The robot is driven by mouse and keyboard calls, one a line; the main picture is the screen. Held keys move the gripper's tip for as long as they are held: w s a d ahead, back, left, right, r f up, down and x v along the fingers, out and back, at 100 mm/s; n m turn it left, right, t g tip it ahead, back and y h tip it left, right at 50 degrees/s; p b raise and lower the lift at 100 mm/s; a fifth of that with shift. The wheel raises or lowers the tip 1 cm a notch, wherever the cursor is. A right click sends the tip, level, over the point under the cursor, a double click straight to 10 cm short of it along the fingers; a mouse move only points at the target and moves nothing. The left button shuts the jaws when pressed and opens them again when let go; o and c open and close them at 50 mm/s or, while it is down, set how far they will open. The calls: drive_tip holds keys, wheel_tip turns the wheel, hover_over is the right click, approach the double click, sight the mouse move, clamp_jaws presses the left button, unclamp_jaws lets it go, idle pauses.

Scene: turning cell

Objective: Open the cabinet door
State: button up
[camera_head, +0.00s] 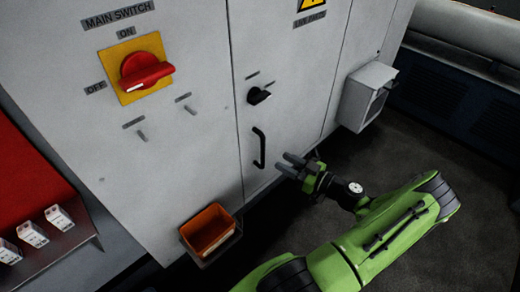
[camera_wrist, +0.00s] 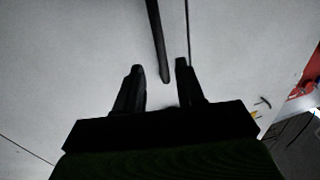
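The cabinet door (camera_head: 290,100) is a light grey panel in the middle of the head view, and it looks shut. Its black bar handle (camera_head: 259,147) stands upright near the door's left edge. A black rotary latch (camera_head: 258,96) sits above the handle. My gripper (camera_head: 287,163) is just right of the handle's lower part in the head view. In the wrist view, my gripper (camera_wrist: 160,68) is open, and the handle's end (camera_wrist: 158,45) reaches in between the two fingertips. I cannot tell whether the fingers touch it.
A red main switch (camera_head: 145,72) on a yellow plate is on the left panel. An orange bin (camera_head: 208,230) sticks out low below the handle. A grey box (camera_head: 366,96) juts out on the right. Dark floor (camera_head: 400,150) is clear at right.

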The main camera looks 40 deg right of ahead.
sight(263, 151)
drive_tip(key=p+x, duration=0.1)
drive_tip(key=x, duration=0.8)
drive_tip(key=shift+w, duration=0.15)
drive_tip(key=shift+c, duration=0.4)
clamp_jaws()
